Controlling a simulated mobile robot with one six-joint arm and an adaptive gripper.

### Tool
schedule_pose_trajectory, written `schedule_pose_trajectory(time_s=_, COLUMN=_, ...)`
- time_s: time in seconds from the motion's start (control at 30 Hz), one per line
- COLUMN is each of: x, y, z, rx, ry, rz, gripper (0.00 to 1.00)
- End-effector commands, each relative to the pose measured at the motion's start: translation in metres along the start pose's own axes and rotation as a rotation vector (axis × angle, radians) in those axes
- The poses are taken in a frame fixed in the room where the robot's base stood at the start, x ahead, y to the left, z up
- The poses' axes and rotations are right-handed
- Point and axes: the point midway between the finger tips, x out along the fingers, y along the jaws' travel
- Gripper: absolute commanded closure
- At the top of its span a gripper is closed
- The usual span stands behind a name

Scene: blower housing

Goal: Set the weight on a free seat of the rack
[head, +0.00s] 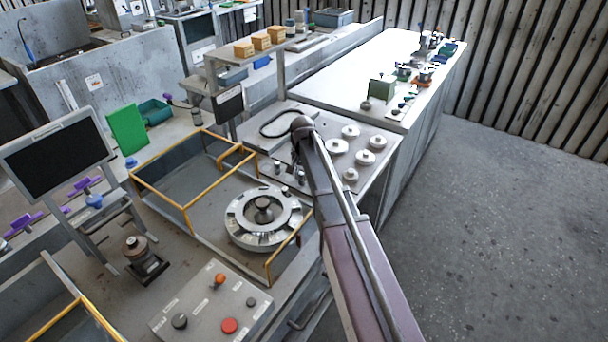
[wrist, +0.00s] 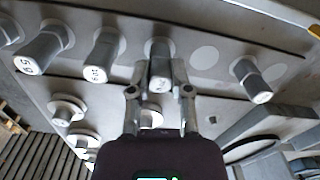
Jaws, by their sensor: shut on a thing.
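My gripper (wrist: 160,92) is shut on a grey weight (wrist: 161,60) with a pale marked top, between its two fingers in the wrist view. The held weight is over or at the rack (wrist: 226,70), in line with its other weights; I cannot tell whether it touches. Two labelled weights stand to its left, one marked 50 (wrist: 40,50) and one nearer (wrist: 102,56). Another weight (wrist: 252,82) stands to the right. A pale round free seat (wrist: 205,58) shows just right of the held weight. In the head view my arm hides the gripper and the held weight.
Several pale knobbed discs (head: 337,147) lie on the bench right of my arm. A round turntable-like fixture (head: 263,216) with yellow rails stands left. A control box (head: 212,308) is in front. A shelf with orange-brown boxes (head: 262,42) stands behind.

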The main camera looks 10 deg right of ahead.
Motion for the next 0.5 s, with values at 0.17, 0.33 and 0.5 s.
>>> schedule_pose_trajectory(time_s=0.17, x=-0.0002, y=-0.0001, z=0.0, rx=0.0, ry=0.0, rz=0.0, gripper=1.0)
schedule_pose_trajectory(time_s=0.33, x=-0.0002, y=-0.0001, z=0.0001, rx=0.0, ry=0.0, rz=0.0, gripper=0.38)
schedule_pose_trajectory(time_s=0.5, x=-0.0002, y=-0.0001, z=0.0, rx=0.0, ry=0.0, rz=0.0, gripper=0.34)
